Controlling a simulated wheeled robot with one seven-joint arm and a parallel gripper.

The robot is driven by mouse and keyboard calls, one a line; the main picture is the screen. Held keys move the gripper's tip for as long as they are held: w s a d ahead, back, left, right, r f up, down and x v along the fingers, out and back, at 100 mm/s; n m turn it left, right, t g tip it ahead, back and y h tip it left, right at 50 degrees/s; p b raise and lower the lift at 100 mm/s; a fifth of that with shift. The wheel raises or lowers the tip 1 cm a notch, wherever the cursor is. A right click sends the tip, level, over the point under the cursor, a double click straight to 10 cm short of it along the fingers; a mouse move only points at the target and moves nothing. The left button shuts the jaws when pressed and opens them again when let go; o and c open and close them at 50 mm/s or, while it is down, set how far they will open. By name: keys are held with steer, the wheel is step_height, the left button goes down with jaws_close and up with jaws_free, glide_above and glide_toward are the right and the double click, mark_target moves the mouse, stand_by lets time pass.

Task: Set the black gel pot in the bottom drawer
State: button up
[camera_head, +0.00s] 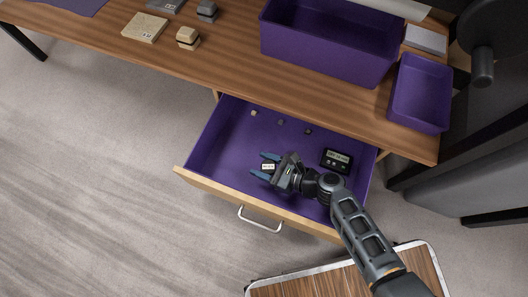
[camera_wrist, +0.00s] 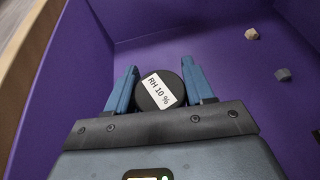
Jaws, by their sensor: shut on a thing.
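The black gel pot (camera_wrist: 144,97) is round, with a white label reading "RH 10 %". My gripper (camera_wrist: 160,88) is shut on it, with one blue finger on each side. In the head view my gripper (camera_head: 267,168) is inside the open drawer (camera_head: 225,150), near its front left part, and the pot's label (camera_head: 268,166) shows between the fingers. The drawer is lined in purple and has a wooden front with a metal handle (camera_head: 260,220). I cannot tell whether the pot touches the drawer floor.
A black device with a display (camera_head: 336,160) lies in the drawer's right part. Several small stones (camera_head: 281,122) lie toward the back. Above, the wooden desk (camera_head: 230,60) holds a large purple bin (camera_head: 325,55) and a smaller one (camera_head: 420,95). The drawer's left floor is clear.

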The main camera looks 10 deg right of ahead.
mark_target(264, 169)
steer(key=shift+f+b, duration=0.4)
steer(key=shift+f, duration=0.7)
steer(key=shift+f, duration=0.35)
steer(key=shift+f, duration=0.25)
steer(key=o, duration=1)
steer(key=shift+o, duration=0.2)
steer(key=shift+r, duration=0.5)
steer(key=p+v, duration=0.5)
steer(key=v, duration=0.7)
steer(key=shift+r, duration=0.2)
